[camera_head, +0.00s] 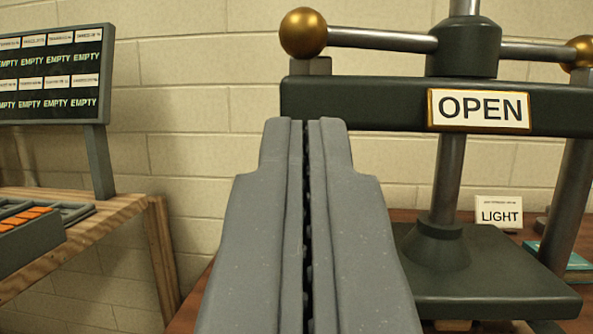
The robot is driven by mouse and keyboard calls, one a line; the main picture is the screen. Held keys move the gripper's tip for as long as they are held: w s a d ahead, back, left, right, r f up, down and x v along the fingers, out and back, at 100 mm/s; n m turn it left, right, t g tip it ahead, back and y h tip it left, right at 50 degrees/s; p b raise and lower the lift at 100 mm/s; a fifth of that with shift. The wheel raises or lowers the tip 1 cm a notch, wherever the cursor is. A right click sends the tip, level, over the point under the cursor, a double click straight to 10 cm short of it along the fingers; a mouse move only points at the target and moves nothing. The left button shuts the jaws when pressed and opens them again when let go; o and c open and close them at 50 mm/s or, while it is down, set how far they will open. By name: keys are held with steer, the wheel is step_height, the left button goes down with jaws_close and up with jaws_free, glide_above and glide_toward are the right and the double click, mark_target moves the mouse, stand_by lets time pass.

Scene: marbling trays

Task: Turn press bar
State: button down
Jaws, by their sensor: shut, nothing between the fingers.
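The press bar (383,39) is a steel rod running roughly level through a dark hub (465,48) at the top right. A brass ball (303,34) caps its left end, and another brass ball (580,52) at the right is cut by the frame edge. Below it is the dark press crossbeam (360,103) with an OPEN sign (479,109). The screw and round foot (437,247) reach down to a dark plate (495,290). My gripper (305,122) is shut and empty. Its tips appear below the left brass ball, overlapping the crossbeam in view; the depth gap is unclear.
A wooden table (133,207) at left holds a grey tray (40,243) with orange pieces. A board (52,75) reading EMPTY stands behind it. A block wall (210,130) is behind.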

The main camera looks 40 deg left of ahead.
steer(key=shift+w+a+p, duration=0.5)
steer(key=shift+w+p, duration=0.1)
steer(key=shift+p, duration=1.45)
steer(key=p, duration=0.4)
glide_toward(301, 40)
steer(key=x, duration=0.5)
steer(key=shift+x, duration=0.85)
